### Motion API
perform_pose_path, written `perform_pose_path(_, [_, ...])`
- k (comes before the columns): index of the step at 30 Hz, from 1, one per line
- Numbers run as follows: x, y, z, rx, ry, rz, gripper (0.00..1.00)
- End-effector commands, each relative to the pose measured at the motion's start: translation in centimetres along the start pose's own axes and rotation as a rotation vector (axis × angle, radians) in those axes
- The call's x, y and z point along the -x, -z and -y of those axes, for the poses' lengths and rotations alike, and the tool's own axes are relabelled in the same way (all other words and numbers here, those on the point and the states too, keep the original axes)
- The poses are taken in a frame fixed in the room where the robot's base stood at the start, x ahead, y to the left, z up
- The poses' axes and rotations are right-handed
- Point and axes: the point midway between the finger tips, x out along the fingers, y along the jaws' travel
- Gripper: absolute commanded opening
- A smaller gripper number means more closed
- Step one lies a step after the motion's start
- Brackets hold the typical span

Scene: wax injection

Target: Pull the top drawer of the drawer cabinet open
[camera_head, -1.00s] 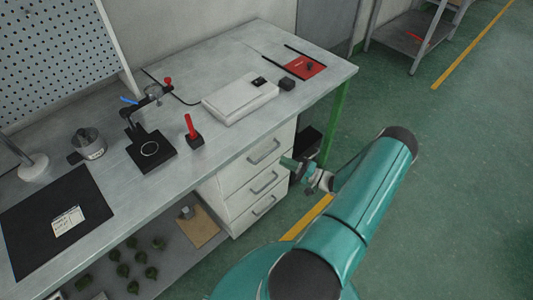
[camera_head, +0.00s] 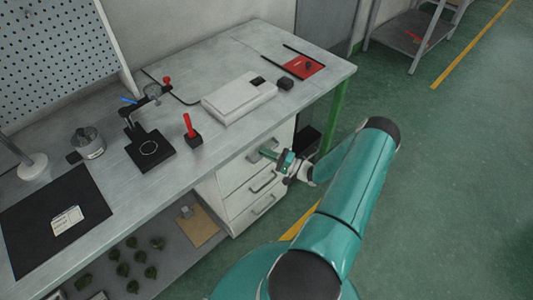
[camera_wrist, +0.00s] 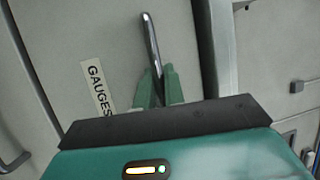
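The white drawer cabinet (camera_head: 238,190) stands under the workbench with several drawers, each with a grey bar handle. Its top drawer looks shut, flush with those below. My gripper (camera_head: 272,155) is at the top drawer's handle (camera_head: 258,153) and partly hides it. In the wrist view the metal handle (camera_wrist: 151,42) runs down between the two green fingers of my gripper (camera_wrist: 159,72). The fingers stand one on each side of the bar, a small gap apart, and do not look clamped on it. A "GAUGES" label (camera_wrist: 98,88) is on the drawer front, left of the fingers.
The workbench top (camera_head: 225,145) overhangs the drawers. It bears a white box (camera_head: 240,98), a red-handled tool (camera_head: 191,127) and a black stand (camera_head: 151,150). A green table leg (camera_head: 336,115) is right of the cabinet. The green floor (camera_head: 440,180) to the right is free.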

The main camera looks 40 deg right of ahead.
Motion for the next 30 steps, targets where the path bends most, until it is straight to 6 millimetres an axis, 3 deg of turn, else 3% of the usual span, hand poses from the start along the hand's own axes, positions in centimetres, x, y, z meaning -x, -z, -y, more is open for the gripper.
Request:
perform_pose_path(8, [0.4,-0.1,0.1,0.0,-0.001,-0.001,0.0])
perform_pose_path(14, [2.2,-0.8,0.5,-0.001,-0.001,-0.002,0.0])
perform_pose_path(20, [6.0,-2.3,1.3,-0.001,-0.001,-0.005,0.0])
perform_pose_path(30, [14.5,-5.8,3.1,0.0,-0.002,-0.006,0.0])
